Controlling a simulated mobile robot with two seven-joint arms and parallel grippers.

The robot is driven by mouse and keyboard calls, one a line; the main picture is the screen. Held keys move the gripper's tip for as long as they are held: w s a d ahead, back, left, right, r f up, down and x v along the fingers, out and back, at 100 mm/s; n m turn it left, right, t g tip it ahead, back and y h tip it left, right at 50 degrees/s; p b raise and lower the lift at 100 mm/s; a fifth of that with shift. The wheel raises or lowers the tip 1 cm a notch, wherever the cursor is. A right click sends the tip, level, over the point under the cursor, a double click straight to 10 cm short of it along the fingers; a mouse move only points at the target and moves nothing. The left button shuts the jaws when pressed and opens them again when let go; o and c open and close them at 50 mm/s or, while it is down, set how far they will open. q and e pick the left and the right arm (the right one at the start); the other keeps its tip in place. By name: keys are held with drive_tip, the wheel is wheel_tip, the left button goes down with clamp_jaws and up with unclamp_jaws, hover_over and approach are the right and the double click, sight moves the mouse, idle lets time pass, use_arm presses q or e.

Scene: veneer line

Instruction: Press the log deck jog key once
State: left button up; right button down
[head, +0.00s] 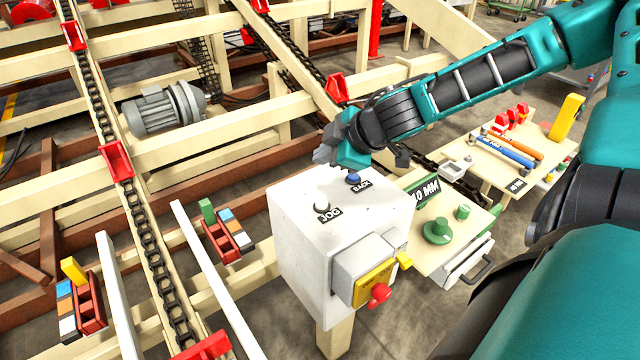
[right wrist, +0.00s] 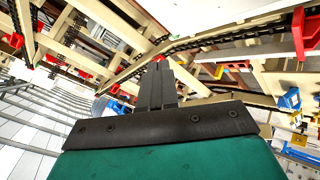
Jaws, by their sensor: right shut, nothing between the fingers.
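The white control box (head: 305,245) stands on a post at the middle of the head view. Its top carries a light round key (head: 321,207) beside the JOG label (head: 329,216) and a blue key (head: 353,179) beside the BACK label (head: 361,187). My right gripper (head: 322,154) is above and behind the far edge of the box top, apart from both keys. In the right wrist view its fingers (right wrist: 157,82) are together with nothing between them. My left gripper is not in view.
A yellow switch plate with a red knob (head: 379,293) sits on the box front. A bench (head: 455,255) with green parts and a table with hammers (head: 505,150) stand to the right. Chain rails (head: 150,240) with red lugs run at left, near a grey motor (head: 163,108).

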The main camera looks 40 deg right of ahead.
drive_tip(key=shift+f, duration=1.3)
drive_tip(key=b, duration=0.3)
hover_over(325, 205)
wheel_tip(325, 205, down, 5)
drive_tip(key=shift+r, duration=0.1)
drive_tip(key=shift+f+b, duration=0.75)
drive_tip(key=shift+b, duration=0.05)
drive_tip(key=shift+f+b, duration=0.4)
drive_tip(key=shift+b, duration=0.1)
